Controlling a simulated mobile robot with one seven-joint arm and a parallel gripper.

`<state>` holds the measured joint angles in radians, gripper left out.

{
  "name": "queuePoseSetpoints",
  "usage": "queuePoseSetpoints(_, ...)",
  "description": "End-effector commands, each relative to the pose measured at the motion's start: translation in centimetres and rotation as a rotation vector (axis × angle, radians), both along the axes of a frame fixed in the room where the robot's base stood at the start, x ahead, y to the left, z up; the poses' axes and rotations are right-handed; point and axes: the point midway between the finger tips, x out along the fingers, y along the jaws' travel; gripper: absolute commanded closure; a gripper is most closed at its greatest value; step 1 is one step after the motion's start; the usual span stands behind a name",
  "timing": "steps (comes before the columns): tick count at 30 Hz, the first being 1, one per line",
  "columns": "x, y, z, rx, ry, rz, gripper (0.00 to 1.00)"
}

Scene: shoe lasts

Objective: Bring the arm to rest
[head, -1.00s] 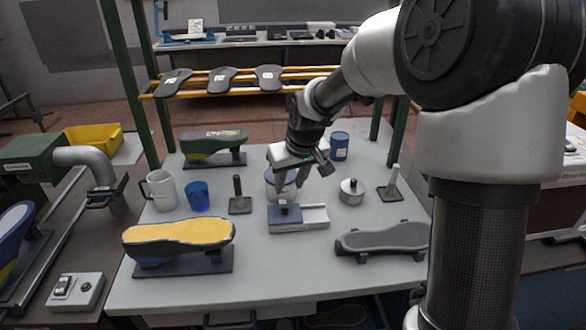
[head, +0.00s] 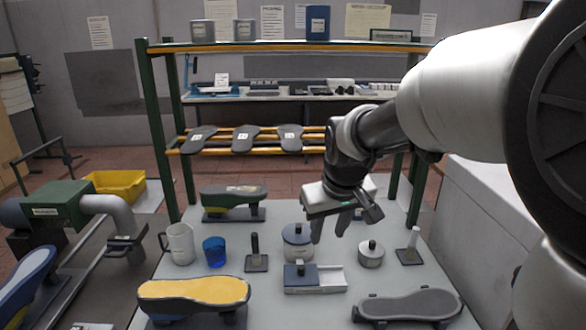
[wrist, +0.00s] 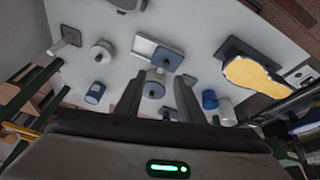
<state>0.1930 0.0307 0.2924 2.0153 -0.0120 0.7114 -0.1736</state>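My gripper (head: 330,228) hangs above the back-middle of the grey work table (head: 225,284). Its two fingers are apart, with nothing held between them. In the wrist view the open fingers (wrist: 158,100) point down over the table. My arm comes in from the right and is bent at the wrist.
On the table stand a white mug (head: 180,243), a blue cup (head: 214,251), a grey tray (head: 330,281), a round tin (head: 371,255), a yellow-soled last (head: 193,291) and a green last (head: 233,196). A green-posted rack (head: 155,130) stands behind. Open air surrounds the gripper.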

Motion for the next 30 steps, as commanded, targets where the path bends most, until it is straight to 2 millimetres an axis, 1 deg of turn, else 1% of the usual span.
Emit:
queuePoseSetpoints(1, -2.4, -0.8, 3.1, -0.022, -0.017, -0.019, 0.65)
queuePoseSetpoints(2, -3.9, -1.3, 4.2, -0.031, -0.019, -0.036, 0.65)
queuePoseSetpoints(3, -6.0, -2.0, 5.5, -0.039, -0.023, -0.059, 0.65)
queuePoseSetpoints(5, -9.0, -3.0, 7.2, -0.046, -0.03, -0.09, 0.65)
queuePoseSetpoints(6, -11.1, -3.5, 8.1, -0.045, -0.035, -0.112, 0.65)
queuePoseSetpoints(9, -15.3, -4.1, 9.6, -0.013, -0.061, -0.171, 0.65)
queuePoseSetpoints(12, -18.4, -4.3, 10.3, 0.026, -0.084, -0.215, 0.65)
queuePoseSetpoints(15, -20.4, -4.4, 10.4, 0.058, -0.096, -0.243, 0.65)
queuePoseSetpoints(18, -21.4, -4.5, 10.3, 0.077, -0.101, -0.258, 0.65)
queuePoseSetpoints(21, -21.7, -4.4, 10.1, 0.082, -0.101, -0.263, 0.65)
queuePoseSetpoints(30, -21.7, -4.5, 10.1, 0.081, -0.101, -0.263, 0.65)
